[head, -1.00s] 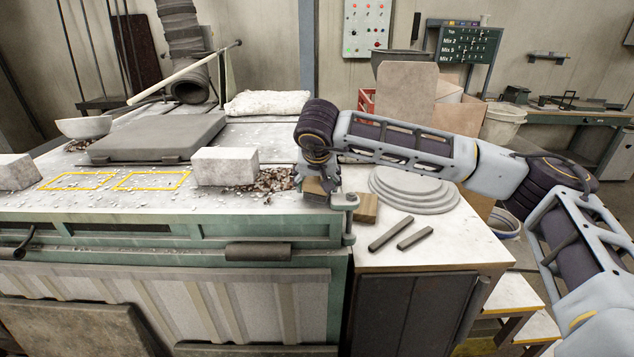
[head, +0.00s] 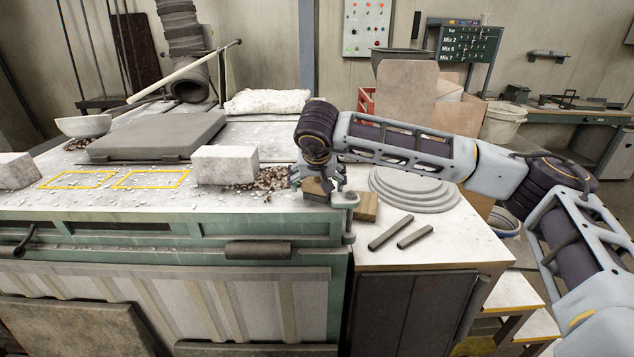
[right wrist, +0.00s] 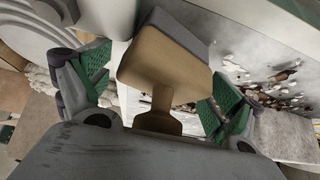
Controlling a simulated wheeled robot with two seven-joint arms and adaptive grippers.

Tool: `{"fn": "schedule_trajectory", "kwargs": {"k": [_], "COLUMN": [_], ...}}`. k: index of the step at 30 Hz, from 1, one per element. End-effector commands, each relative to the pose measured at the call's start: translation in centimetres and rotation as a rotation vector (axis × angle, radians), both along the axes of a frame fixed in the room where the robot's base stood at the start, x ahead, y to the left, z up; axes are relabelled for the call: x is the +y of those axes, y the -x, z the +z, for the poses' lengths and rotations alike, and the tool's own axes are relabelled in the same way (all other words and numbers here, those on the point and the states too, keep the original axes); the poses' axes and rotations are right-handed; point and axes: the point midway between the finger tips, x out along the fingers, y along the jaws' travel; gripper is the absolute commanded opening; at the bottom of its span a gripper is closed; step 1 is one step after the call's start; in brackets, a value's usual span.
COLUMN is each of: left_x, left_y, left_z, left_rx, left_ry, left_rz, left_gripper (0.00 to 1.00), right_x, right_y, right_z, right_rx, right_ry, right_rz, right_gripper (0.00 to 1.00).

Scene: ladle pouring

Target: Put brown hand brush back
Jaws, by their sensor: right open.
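The brown hand brush (head: 314,188) sits at the right front corner of the green-sided bench, partly hidden by my right gripper (head: 318,181). In the right wrist view the brush (right wrist: 163,62) shows a wide wooden block, a narrow handle toward my palm and a grey underside. My right gripper (right wrist: 156,92) is open, with one green-padded finger on each side of the brush and gaps between pads and wood. Whether the brush rests fully on the surface is hard to tell. My left gripper is not in view.
A small wooden block (head: 366,207) is right of the gripper. Stacked grey discs (head: 413,188) and two dark bars (head: 391,232) lie on the side cabinet. A white block (head: 225,165) and brown crumbs (head: 268,179) are to the left.

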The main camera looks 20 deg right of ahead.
Motion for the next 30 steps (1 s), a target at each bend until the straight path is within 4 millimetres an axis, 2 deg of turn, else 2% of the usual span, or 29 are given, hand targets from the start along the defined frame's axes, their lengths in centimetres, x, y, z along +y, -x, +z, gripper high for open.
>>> {"fn": "schedule_trajectory", "kwargs": {"k": [8,14,20,30], "left_x": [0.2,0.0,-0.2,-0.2], "left_y": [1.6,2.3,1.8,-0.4], "left_z": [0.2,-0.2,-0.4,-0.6], "left_rx": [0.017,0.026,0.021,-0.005], "left_ry": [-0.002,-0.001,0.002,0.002], "left_rz": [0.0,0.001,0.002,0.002], "left_gripper": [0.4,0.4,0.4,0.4], "right_x": [0.0,0.4,0.8,1.6], "right_y": [0.0,1.0,2.5,5.0], "right_z": [0.3,1.9,4.4,8.5], "right_rx": [0.0,-0.002,-0.003,-0.003], "right_ry": [0.0,-0.001,-0.001,0.001], "right_rz": [0.0,0.001,0.001,0.001], "right_gripper": [0.93,0.93,0.93,0.93]}}
